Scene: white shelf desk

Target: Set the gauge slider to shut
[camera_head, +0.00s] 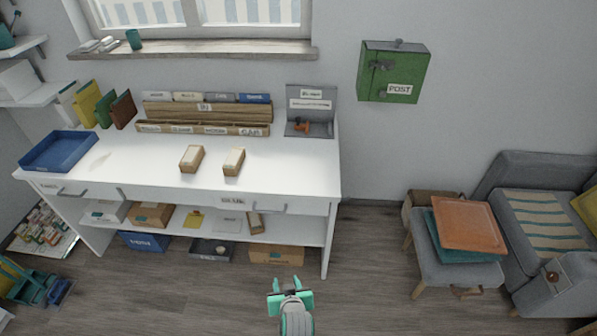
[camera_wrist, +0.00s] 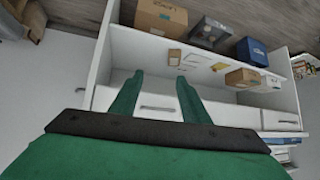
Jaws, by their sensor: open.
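A grey upright panel (camera_head: 311,95) stands at the back right corner of the white desk, in the head view. It carries two white labels too small to read. A small orange piece (camera_head: 302,126) with a dark part beside it sits low on it; this looks like the gauge slider, but its setting cannot be read. My gripper (camera_head: 287,283) is open and empty in front of the desk, below and well short of the panel. In the wrist view my gripper's green fingers (camera_wrist: 157,78) are apart, with the desk's drawer front and lower shelf beyond; the panel is not seen there.
The white desktop (camera_head: 290,180) holds two small boxes (camera_head: 192,158), a blue tray (camera_head: 58,150) and a wooden rack (camera_head: 205,128) left of the panel. A green post box (camera_head: 393,72) hangs on the wall. A stool and sofa stand right. Floor around my gripper is clear.

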